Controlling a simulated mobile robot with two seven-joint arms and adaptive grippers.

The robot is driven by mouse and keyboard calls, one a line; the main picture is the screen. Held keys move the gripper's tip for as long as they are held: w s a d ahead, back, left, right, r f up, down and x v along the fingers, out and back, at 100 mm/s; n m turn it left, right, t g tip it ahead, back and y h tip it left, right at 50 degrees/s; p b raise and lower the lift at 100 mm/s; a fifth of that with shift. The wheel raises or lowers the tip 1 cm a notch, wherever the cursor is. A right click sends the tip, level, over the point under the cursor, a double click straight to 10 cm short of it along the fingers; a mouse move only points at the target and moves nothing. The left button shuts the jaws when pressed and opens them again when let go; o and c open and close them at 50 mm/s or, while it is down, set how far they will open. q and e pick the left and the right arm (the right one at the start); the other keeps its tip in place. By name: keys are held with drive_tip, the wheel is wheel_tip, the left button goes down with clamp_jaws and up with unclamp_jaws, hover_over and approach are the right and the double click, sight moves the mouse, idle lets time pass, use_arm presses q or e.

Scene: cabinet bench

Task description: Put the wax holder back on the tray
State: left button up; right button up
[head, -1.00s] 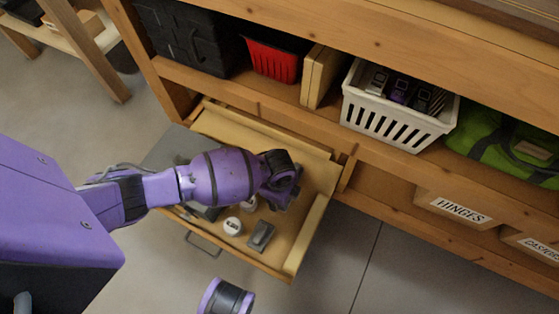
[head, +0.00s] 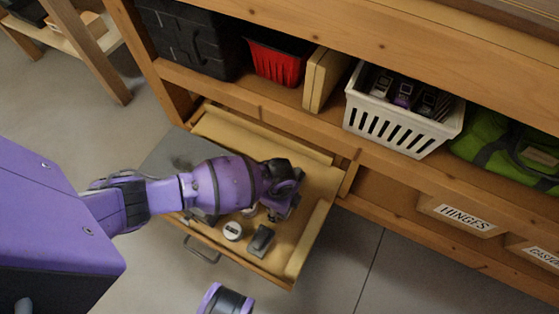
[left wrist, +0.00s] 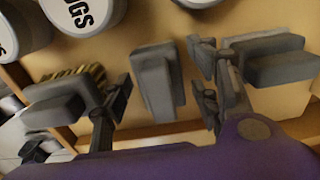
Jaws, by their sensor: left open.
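My left gripper (head: 276,208) is low over the open drawer (head: 312,232), its fingers partly hidden by my wrist in the head view. In the left wrist view the gripper (left wrist: 160,105) is open, with a finger on each side of a grey block (left wrist: 155,78); I cannot tell whether they touch it. More grey blocks lie by the right finger (left wrist: 278,60) and left finger (left wrist: 55,110). I cannot tell which piece is the wax holder, and no tray is clearly identifiable.
A white labelled jar (head: 232,231) and a dark grey block (head: 260,240) lie in the drawer. White jars (left wrist: 85,12) and yellow bristles (left wrist: 88,78) crowd the left wrist view. Above the drawer, the shelf holds a red bin (head: 277,62) and a white basket (head: 400,125).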

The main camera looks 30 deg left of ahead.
use_arm(q)
wheel_tip(320, 180, up, 11)
drive_tip(key=p, duration=0.5)
drive_tip(key=shift+r, duration=0.65)
use_arm(e)
drive_tip(key=shift+t, duration=0.3)
drive_tip(key=shift+w+r, duration=0.2)
drive_tip(key=shift+r, duration=1.3)
drive_tip(key=shift+w+r, duration=0.15)
drive_tip(key=shift+r, duration=1.3)
